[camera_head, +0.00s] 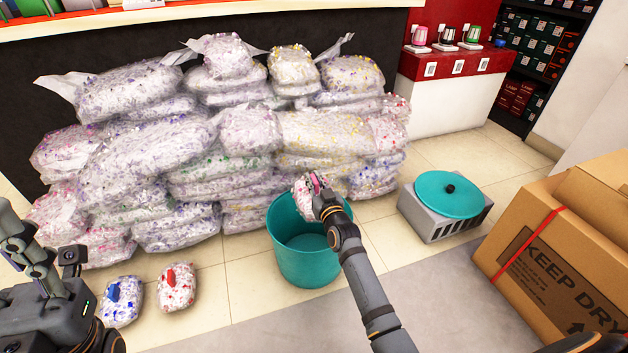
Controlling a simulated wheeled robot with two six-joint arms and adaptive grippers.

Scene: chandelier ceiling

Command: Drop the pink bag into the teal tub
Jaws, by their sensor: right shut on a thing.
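The pink bag (303,197), a small clear bag with white and pink bits, is in my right gripper (318,188). That gripper is shut on it, and its fingers and wrist hide part of the bag. The bag is over the back right part of the teal tub (290,262), near its rim. Whether it touches the rim is unclear. The tub is open at the top, and the part of its inside that shows looks empty. My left gripper (18,235) is at the left edge, partly cut off, far from the tub; its finger opening cannot be made out.
Large stuffed bags (150,160) are piled behind the tub. A blue-marked bag (121,300) and a red-marked bag (177,287) lie left of it. A teal lid (448,194) rests on a grey vented box (432,225) at right, near a cardboard box (560,250).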

